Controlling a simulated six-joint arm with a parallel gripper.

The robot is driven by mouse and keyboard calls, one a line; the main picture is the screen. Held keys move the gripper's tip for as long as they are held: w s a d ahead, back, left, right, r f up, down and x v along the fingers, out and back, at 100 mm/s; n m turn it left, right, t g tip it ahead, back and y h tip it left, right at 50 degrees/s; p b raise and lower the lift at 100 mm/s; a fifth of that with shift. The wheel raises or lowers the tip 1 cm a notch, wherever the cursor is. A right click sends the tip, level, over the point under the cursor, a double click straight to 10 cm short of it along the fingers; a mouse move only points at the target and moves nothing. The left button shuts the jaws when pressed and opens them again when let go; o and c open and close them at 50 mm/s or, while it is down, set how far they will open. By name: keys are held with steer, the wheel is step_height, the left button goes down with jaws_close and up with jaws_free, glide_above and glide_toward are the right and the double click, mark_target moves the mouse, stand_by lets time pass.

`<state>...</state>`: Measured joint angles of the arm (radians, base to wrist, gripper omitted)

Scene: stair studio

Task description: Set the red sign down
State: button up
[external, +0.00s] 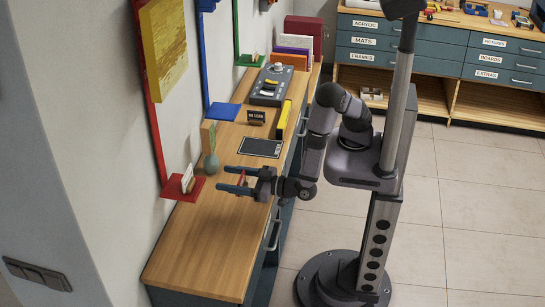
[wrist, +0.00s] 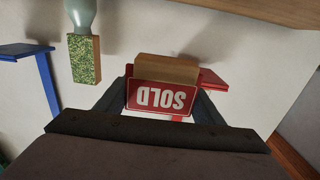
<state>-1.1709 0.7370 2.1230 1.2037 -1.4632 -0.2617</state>
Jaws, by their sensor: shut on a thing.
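A red sign (wrist: 160,97) with white SOLD lettering and a wooden base (wrist: 167,68) is between the fingers of my gripper (wrist: 164,82). The lettering appears upside down in the wrist view. In the external view my gripper (external: 222,178) is shut on the sign, which shows only as a small red piece (external: 242,179). It is held over the wooden bench top (external: 208,240), just right of a red wall shelf (external: 175,190). A white card (external: 188,177) stands on that shelf. The height of the sign above the bench is hard to tell.
A rounded grey-green object with a block on top (external: 208,134) stands behind my gripper. A black-framed panel (external: 260,147), a small dark sign (external: 256,116) and a yellow item (external: 283,120) lie farther back. A blue shelf (external: 222,111) is at the wall. The front bench top is clear.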

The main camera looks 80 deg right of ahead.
steer(key=d+f+m+h+p, duration=0.1)
steer(key=d, duration=0.4)
steer(key=w+d+f+m+h+p, duration=0.1)
steer(key=d+f, duration=0.1)
steer(key=d, duration=0.3)
steer(key=d+f+h+p, duration=0.1)
steer(key=d+f+h, duration=0.1)
steer(key=d, duration=0.3)
steer(key=shift+w+m+g, duration=0.35)
steer(key=shift+m+g, duration=0.05)
steer(key=s+d+m+h+p, duration=0.1)
steer(key=d, duration=0.4)
steer(key=s+d+f+m+g+h+p, duration=0.1)
steer(key=s+d+h, duration=0.1)
steer(key=d, duration=0.4)
steer(key=s+d+f+h+p, duration=0.1)
steer(key=d, duration=0.4)
steer(key=shift+s+d+f+m, duration=0.15)
steer(key=shift+s+m, duration=0.1)
steer(key=shift+m, duration=0.15)
step_height(320, 180, up, 17)
steer(key=p, duration=1.8)
step_height(320, 180, down, 5)
steer(key=b, duration=0.5)
steer(key=shift+b, duration=0.35)
